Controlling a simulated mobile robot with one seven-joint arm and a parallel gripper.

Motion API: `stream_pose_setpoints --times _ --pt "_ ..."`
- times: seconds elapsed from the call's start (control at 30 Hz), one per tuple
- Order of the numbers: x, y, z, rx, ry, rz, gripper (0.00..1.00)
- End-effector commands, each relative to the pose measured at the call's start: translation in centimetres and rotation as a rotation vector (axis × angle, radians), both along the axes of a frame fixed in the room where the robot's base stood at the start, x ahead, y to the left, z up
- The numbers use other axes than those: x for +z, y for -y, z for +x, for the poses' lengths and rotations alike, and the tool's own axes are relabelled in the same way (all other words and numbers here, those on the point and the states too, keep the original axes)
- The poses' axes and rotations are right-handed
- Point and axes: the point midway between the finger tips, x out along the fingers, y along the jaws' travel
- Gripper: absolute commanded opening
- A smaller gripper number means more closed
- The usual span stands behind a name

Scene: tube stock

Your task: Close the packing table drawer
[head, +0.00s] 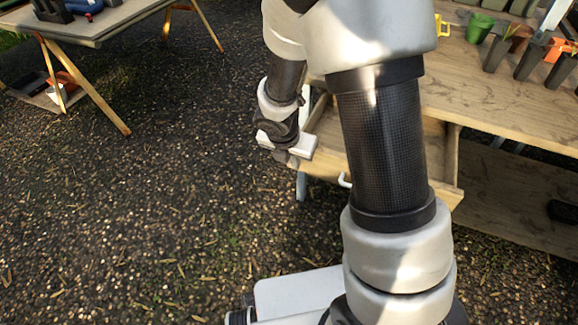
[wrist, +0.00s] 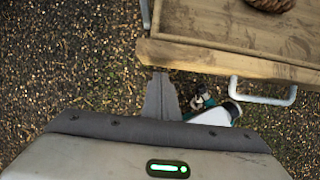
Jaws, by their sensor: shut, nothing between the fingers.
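The packing table (head: 505,100) is wooden and stands at the right in the head view. Its drawer (head: 457,185) is pulled out, partly hidden behind my arm. In the wrist view the drawer's front board (wrist: 225,62) crosses the upper right, with a pale bar handle (wrist: 262,99) on its outer face. My gripper (wrist: 160,76) is shut and empty. Its tip is at the left part of the front board, left of the handle; I cannot tell whether it touches. In the head view my gripper (head: 290,162) is beside the drawer's left front corner.
A brown coiled item (wrist: 270,4) lies in the drawer. Pots, including a green pot (head: 480,27), stand on the tabletop. A lower shelf (head: 515,195) is under it. Another table (head: 85,25) stands at the far left. The gravel ground (head: 130,210) between is clear.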

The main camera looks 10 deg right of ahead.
Motion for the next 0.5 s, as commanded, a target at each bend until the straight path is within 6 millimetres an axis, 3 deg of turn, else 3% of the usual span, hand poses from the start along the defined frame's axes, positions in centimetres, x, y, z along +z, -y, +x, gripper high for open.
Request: stream_pose_setpoints --times 0.5 --pt "0.0 0.62 0.89 0.0 -0.001 0.001 0.0"
